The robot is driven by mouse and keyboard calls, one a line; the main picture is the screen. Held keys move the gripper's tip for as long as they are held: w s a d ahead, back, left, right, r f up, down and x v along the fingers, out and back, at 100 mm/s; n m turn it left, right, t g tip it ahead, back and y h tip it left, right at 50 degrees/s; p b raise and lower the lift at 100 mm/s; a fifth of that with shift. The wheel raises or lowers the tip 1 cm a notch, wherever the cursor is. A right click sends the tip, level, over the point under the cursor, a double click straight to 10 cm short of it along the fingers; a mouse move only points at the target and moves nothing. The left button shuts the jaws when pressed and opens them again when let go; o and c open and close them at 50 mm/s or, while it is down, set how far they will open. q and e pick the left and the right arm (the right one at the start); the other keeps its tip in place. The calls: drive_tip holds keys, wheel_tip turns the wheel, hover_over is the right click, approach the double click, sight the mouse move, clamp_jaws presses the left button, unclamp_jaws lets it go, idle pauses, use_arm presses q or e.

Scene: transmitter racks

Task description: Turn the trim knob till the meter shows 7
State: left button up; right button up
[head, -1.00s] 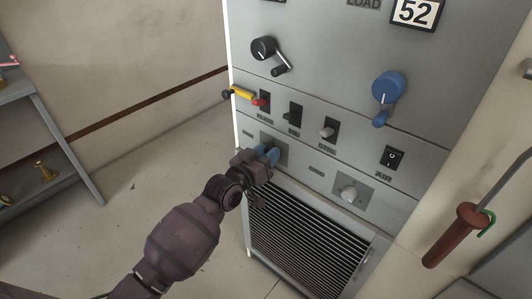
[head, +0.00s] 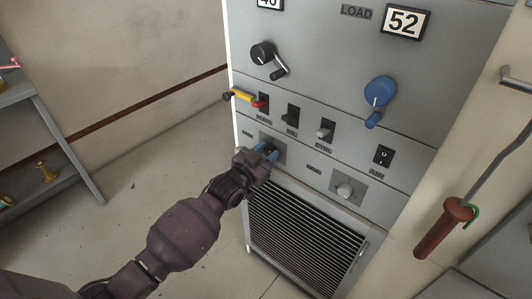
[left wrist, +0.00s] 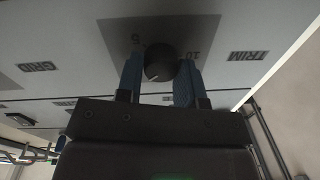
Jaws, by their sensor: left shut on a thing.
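The trim knob (left wrist: 160,62) is dark and round with a pale pointer line. It sits on a grey square plate (left wrist: 203,28) with the marks 5 and 10 beside it, and the TRIM label (left wrist: 248,56) is at its right in the left wrist view. My left gripper (head: 266,152) is shut on this knob at the lower left of the cabinet. Its blue fingers (left wrist: 160,78) sit on both sides of it. In the head view they hide most of the knob. A counter (head: 269,3) at the top edge is cut off. The LOAD counter (head: 405,21) reads 52.
The grey cabinet also carries a pale knob (head: 345,190) on the right, a blue crank (head: 379,91), a black crank (head: 262,53), several switches, and a yellow-and-red lever (head: 242,97). A red-brown handle (head: 443,229) hangs at the right. A shelf (head: 75,165) stands far left.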

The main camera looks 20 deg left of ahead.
use_arm(q)
drive_tip(key=o, duration=0.9)
drive_tip(key=shift+c, duration=0.2)
drive_tip(key=shift+o, duration=0.3)
drive_tip(key=p+v, duration=0.1)
drive_tip(key=v, duration=0.9)
drive_tip(key=shift+s+p, duration=0.3)
drive_tip(key=shift+s, duration=0.05)
use_arm(e)
drive_tip(key=shift+w+r, duration=0.25)
drive_tip(key=shift+r, duration=0.65)
use_arm(q)
drive_tip(key=shift+a, duration=0.15)
drive_tip(key=s+a+f+n+g+y+p, duration=0.1)
drive_tip(key=s+f, duration=0.4)
drive_tip(key=s, duration=0.8)
drive_tip(key=s+a+f+n+g+y+p, duration=0.2)
drive_tip(key=s+a+f+n+g+y, duration=0.1)
drive_tip(key=s, duration=1.1)
wheel_tip(320, 180, down, 3)
drive_tip(key=g+y, duration=0.1)
drive_tip(key=g, duration=0.1)
drive_tip(key=shift+s+n+g, duration=0.25)
drive_tip(key=shift+n+g, duration=0.05)
use_arm(e)
drive_tip(key=shift+s+d+r+t, duration=0.15)
drive_tip(key=shift+r, duration=0.4)
drive_tip(key=shift+s+d+r+t, duration=0.1)
drive_tip(key=shift+r+t, duration=0.05)
drive_tip(key=shift+r, duration=0.35)
